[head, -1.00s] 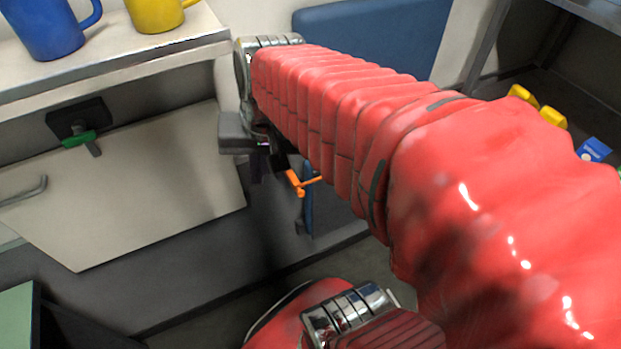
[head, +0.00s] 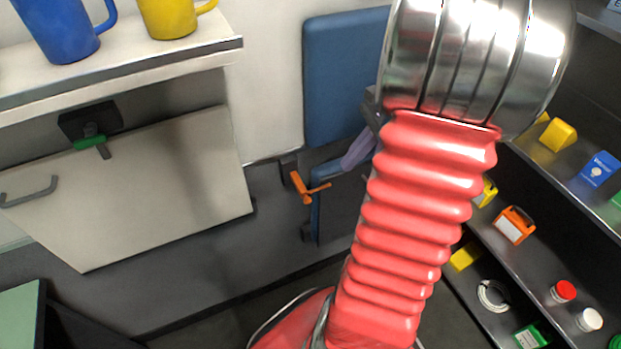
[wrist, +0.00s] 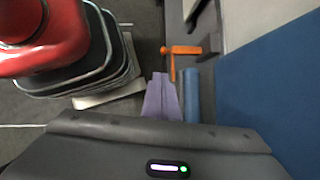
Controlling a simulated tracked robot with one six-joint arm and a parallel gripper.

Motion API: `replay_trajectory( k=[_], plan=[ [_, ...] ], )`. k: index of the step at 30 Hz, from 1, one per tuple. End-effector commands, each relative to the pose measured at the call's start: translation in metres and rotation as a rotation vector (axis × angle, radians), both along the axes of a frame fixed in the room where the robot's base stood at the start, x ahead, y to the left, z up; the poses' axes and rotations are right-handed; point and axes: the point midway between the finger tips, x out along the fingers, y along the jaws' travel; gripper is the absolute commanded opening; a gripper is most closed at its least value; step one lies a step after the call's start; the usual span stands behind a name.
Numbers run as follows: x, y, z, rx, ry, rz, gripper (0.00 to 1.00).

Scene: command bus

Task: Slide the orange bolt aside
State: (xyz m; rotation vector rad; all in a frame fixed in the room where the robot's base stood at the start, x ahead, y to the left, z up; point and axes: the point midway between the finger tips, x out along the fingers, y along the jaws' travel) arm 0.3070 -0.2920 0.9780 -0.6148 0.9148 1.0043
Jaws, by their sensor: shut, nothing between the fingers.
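The orange bolt (head: 303,189) is a bent bar on the dark panel below the blue backrest, left of centre in the head view. In the wrist view the orange bolt (wrist: 183,50) shows at upper centre, running into a dark bracket (wrist: 207,48), with a short arm pointing down toward my fingers. My gripper (head: 348,163) has purple fingers and stands just right of the bolt in the head view. In the wrist view my gripper (wrist: 161,76) is shut and empty, its tips close to the bolt's arm. Whether they touch I cannot tell.
A blue backrest (head: 343,75) and a blue upright edge (head: 316,212) are close to my fingers. A counter (head: 120,75) holds a blue mug (head: 62,28) and a yellow mug (head: 168,17). Shelves at right hold small items.

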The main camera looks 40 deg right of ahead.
Motion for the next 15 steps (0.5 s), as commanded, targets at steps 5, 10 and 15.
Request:
replay_trajectory(
  k=[5,10,15],
  plan=[
    [-0.0073,-0.0146,-0.0071,0.045,0.012,-0.075,0.0],
    [-0.0073,-0.0149,-0.007,0.046,0.012,-0.078,0.0],
    [-0.0072,-0.0143,-0.0075,0.045,0.012,-0.077,0.0]
  ],
)
